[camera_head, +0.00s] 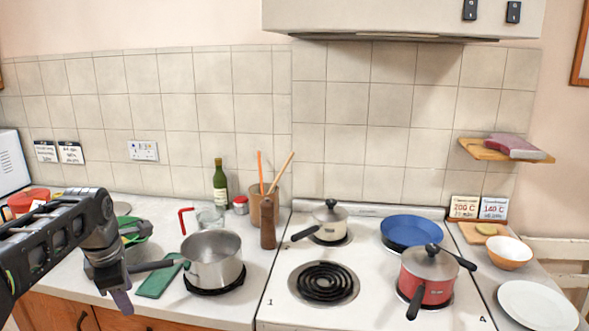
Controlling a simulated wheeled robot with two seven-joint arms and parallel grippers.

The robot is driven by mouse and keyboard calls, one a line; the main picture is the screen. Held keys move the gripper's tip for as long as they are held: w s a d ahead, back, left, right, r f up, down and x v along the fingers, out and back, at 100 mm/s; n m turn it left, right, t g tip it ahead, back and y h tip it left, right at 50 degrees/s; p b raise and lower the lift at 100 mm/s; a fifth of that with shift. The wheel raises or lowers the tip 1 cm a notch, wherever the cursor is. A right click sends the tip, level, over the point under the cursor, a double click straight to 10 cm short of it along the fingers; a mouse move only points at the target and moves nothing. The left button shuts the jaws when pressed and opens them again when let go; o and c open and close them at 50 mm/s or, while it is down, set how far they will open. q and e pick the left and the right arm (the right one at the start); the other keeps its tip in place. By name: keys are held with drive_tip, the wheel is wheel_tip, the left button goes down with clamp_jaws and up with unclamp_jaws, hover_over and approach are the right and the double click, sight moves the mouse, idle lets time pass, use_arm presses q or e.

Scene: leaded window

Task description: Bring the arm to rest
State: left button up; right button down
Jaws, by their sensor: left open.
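My left arm comes in from the left edge, and its open gripper (118,292) points down over the front edge of the left counter. It is beside the end of the black handle of a steel saucepan (214,262). The picture does not show clearly whether the gripper touches that handle. The saucepan stands upright on a dark round base on the counter. Nothing shows held in the gripper. My right gripper is not in view.
A green board (160,279) lies beside the saucepan. A green bowl (134,230) is partly behind my arm. A wooden mill (267,222), bottle (220,186) and glass jug (209,217) stand behind. The stove holds a red pot (428,276), blue pan (411,231) and cream pot (330,219).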

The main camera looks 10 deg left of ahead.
use_arm(q)
drive_tip(key=w+d+f+m+h, duration=0.1)
drive_tip(key=w+d+f+m, duration=0.15)
drive_tip(key=d+f, duration=0.4)
drive_tip(key=w+d+f+m+h, duration=0.1)
drive_tip(key=d+f+m, duration=0.3)
drive_tip(key=f, duration=0.5)
drive_tip(key=s+d+f+m+h, duration=0.35)
drive_tip(key=d+f+m, duration=0.35)
drive_tip(key=d+f, duration=0.75)
drive_tip(key=s+d+f+m+g, duration=0.1)
drive_tip(key=s+d+f+m, duration=0.4)
drive_tip(key=s, duration=0.6)
drive_tip(key=s+d+f+m+g, duration=0.1)
drive_tip(key=s+d+f+m, duration=0.3)
drive_tip(key=s+d+f, duration=0.4)
drive_tip(key=s, duration=0.3)
drive_tip(key=shift+f+m, duration=0.35)
drive_tip(key=shift+f, duration=0.05)
drive_tip(key=shift+s, duration=0.1)
